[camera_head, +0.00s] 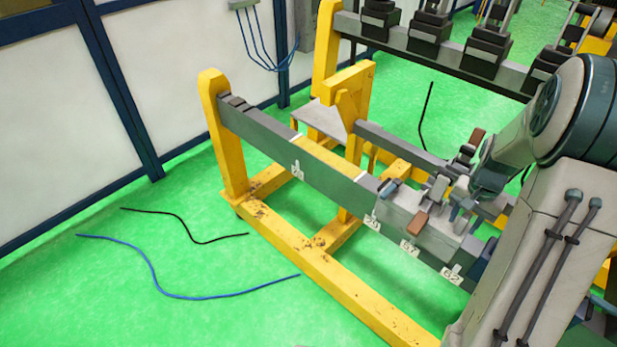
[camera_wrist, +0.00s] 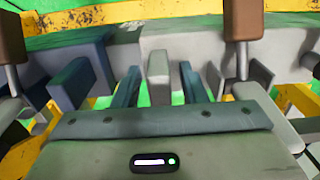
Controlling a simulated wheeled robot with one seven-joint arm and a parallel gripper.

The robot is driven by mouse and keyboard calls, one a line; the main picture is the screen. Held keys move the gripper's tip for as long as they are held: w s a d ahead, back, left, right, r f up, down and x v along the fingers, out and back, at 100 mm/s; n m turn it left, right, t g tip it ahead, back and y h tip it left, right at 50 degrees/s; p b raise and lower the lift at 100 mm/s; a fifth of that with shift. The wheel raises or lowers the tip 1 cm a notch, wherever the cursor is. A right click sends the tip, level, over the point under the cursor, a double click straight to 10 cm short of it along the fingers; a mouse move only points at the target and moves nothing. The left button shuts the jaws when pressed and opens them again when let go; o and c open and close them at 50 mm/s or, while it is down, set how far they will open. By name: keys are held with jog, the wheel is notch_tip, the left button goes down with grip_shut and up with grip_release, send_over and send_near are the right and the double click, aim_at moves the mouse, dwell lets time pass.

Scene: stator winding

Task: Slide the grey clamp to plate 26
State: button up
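In the wrist view, a light grey upright post (camera_wrist: 158,75) of the clamp stands between my gripper's two teal fingers (camera_wrist: 158,88). Narrow gaps show on both sides of the post, so the fingers are open around it. In the head view my gripper (camera_head: 463,198) is at the clamp's right side, partly hidden by my arm. Small white number plates (camera_head: 298,168) hang along the rail's front; I cannot make out 26.
The rail rests on a yellow stand (camera_head: 230,165). A yellow bar section (camera_head: 335,160) lies on the rail left of the clamp. A blue cable (camera_head: 165,288) and a black cable (camera_head: 185,228) lie on the green floor. Another rail with dark clamps (camera_head: 485,52) stands behind.

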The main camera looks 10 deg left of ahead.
aim_at(383, 186)
jog(key=shift+c, duration=1.4)
jog(key=shift+w+a+p, duration=0.2)
jog(key=shift+w+a, duration=1.35)
jog(key=shift+a, duration=0.8)
jog(key=shift+w+a+p, duration=0.2)
jog(key=shift+w+a, duration=1.35)
jog(key=shift+a, duration=0.75)
jog(key=shift+w+a+p, duration=0.2)
jog(key=shift+w+a, duration=1.35)
jog(key=shift+a, duration=0.8)
jog(key=w+a, duration=0.1)
jog(key=a, duration=0.1)
jog(key=w+a+p, duration=0.1)
jog(key=w+a, duration=0.1)
jog(key=shift+w+a+r, duration=0.1)
jog(key=shift+w+a, duration=0.05)
jog(key=shift+a, duration=0.25)
jog(key=shift+w+a+p, duration=0.3)
jog(key=shift+w+a, duration=0.65)
jog(key=shift+a, duration=0.5)
jog(key=shift+w+a+p, duration=0.25)
jog(key=shift+w+a, duration=0.75)
jog(key=shift+a, duration=0.4)
jog(key=shift+w+a+p, duration=0.3)
jog(key=shift+w+a, duration=0.65)
jog(key=shift+a, duration=0.5)
